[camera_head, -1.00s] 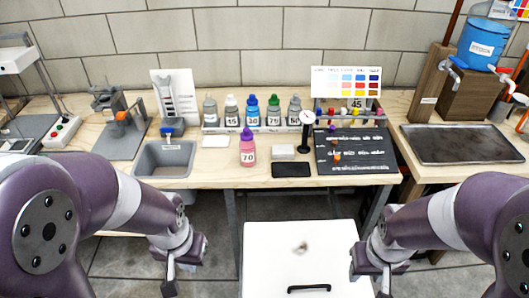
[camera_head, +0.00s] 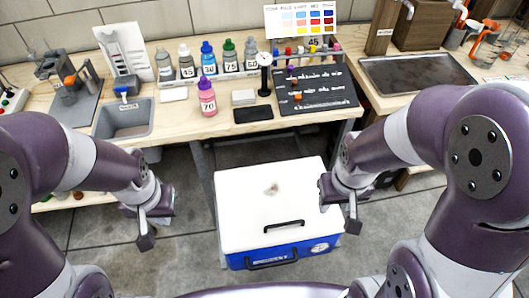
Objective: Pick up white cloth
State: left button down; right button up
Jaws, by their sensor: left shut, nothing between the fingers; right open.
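A flat white piece (camera_head: 173,94), which looks like the folded white cloth, lies on the workbench between the grey bin and the row of bottles. A thicker pale block (camera_head: 244,97) lies further right; I cannot tell whether it is cloth. My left gripper (camera_head: 147,241) is shut and empty, pointing down in front of the bench, well short of the white piece. My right gripper (camera_head: 353,222) is open and empty, beside the right edge of the white-lidded cooler. Neither gripper touches anything on the bench.
The blue cooler (camera_head: 272,200) with a white lid stands on the floor between my arms, before the wooden bench (camera_head: 185,122). A grey bin (camera_head: 124,119), a pink bottle (camera_head: 207,98), a black slab (camera_head: 253,114) and a dark board (camera_head: 318,92) occupy the bench.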

aim_at(246, 97)
jog(key=i+j+u, duration=0.75)
jog(key=i+l, duration=0.1)
